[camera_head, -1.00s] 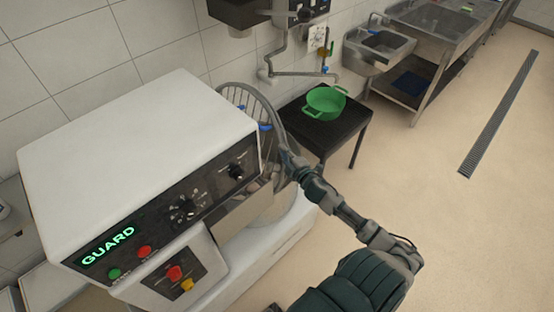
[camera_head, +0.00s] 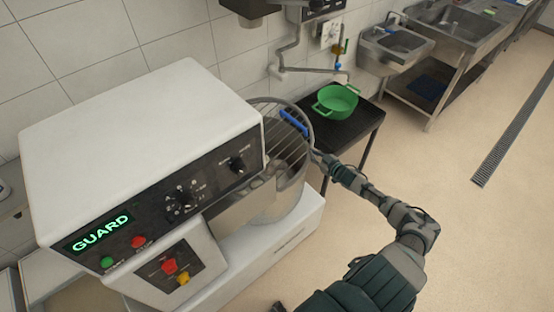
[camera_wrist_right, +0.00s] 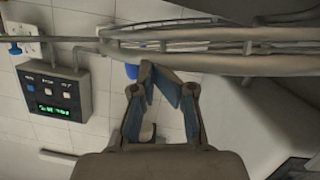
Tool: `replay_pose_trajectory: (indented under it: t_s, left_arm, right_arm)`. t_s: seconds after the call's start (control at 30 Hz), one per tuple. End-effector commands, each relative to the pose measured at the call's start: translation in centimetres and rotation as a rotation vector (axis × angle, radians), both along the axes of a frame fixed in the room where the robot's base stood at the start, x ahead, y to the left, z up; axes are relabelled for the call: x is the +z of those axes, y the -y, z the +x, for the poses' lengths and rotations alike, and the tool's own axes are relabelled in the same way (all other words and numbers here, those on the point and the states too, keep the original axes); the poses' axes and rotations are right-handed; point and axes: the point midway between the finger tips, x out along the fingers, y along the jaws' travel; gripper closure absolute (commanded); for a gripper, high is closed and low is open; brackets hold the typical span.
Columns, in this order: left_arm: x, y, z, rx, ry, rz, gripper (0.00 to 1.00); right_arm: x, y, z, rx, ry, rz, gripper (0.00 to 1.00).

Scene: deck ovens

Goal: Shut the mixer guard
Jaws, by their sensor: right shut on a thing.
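The white mixer (camera_head: 135,125) stands at left in the head view, with a lit green "GUARD" display (camera_head: 100,233). Its wire guard (camera_head: 290,150) with a blue handle (camera_head: 294,122) is over the metal bowl (camera_head: 285,203); it looks tilted, and I cannot tell whether it sits fully down. My right gripper (camera_head: 315,156) is at the guard's outer right rim, shut on the guard. In the right wrist view, its fingertips (camera_wrist_right: 158,72) meet just under the guard's curved rails (camera_wrist_right: 210,60), with a bit of blue beside them. My left gripper is not in view.
A black stand (camera_head: 345,133) with a green pot (camera_head: 336,101) is behind the guard. Steel sinks (camera_head: 395,45) line the back wall. A wall-mounted pipe arm (camera_head: 310,70) hangs above the stand. The floor at right is clear, with a drain grate (camera_head: 510,120).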

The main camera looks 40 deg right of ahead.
Motion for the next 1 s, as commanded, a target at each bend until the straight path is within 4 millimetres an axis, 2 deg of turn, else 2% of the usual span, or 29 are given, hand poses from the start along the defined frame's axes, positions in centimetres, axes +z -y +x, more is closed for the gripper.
replay_pose_trajectory:
  t_s: [0.03, 0.13, 0.43, 0.6, 1.0]
  left_arm:
    - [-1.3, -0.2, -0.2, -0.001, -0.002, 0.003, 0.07]
    - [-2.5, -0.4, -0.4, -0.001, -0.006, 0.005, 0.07]
    - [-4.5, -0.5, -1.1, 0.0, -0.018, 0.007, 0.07]
    - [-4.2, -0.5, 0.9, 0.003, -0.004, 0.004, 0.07]
    - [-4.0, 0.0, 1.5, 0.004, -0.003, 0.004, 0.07]
  right_arm:
    - [-1.5, -0.2, 0.1, 0.007, -0.001, 0.037, 1.0]
    - [-2.9, 0.0, 0.2, 0.007, -0.006, 0.111, 1.0]
    - [-5.1, 0.2, 0.2, 0.006, -0.006, 0.141, 1.0]
    - [-5.7, 0.4, 0.2, 0.006, -0.007, 0.141, 1.0]
    - [-6.4, 0.7, 0.0, 0.002, -0.015, 0.141, 1.0]
